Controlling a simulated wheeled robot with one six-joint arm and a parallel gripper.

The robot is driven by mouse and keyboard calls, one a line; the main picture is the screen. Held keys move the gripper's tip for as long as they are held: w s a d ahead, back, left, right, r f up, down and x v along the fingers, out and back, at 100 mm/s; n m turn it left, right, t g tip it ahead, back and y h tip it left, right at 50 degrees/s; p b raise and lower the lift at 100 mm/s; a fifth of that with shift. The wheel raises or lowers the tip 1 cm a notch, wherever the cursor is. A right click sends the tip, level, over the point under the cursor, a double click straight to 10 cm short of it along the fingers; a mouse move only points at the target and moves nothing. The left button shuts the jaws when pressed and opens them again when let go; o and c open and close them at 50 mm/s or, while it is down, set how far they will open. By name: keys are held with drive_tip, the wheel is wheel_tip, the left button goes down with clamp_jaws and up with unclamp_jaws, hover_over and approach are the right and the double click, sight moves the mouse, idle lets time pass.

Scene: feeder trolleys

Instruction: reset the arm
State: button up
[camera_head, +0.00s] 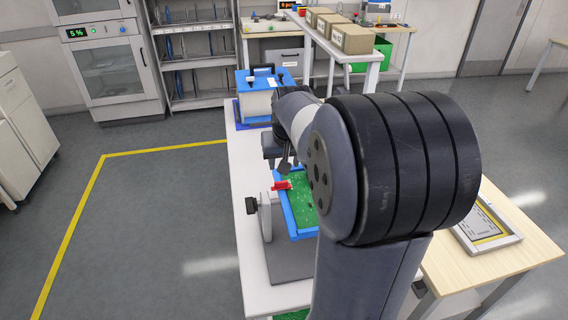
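My arm rises from the bottom of the view, and its large dark joint fills the middle right. The arm reaches away over the white bench (240,165). My gripper (285,167) is small and partly hidden behind the arm. It hangs over the bench, close to the far end of a green board in a blue frame (287,213). I cannot make out whether its fingers are open or shut, or whether they hold anything. A red piece (282,185) sits at the frame's far left corner, just below the gripper.
A grey fixture (268,218) with a black knob stands at the frame's left. A blue-and-white box (258,100) stands farther along the bench. A wooden table (450,270) with a framed panel (487,226) is at right. Open floor with yellow lines (82,215) lies left.

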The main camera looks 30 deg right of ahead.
sight(281, 182)
drive_tip(key=p+x, duration=0.1)
drive_tip(key=x, duration=1)
drive_tip(key=shift+a, duration=0.1)
idle(0.5)
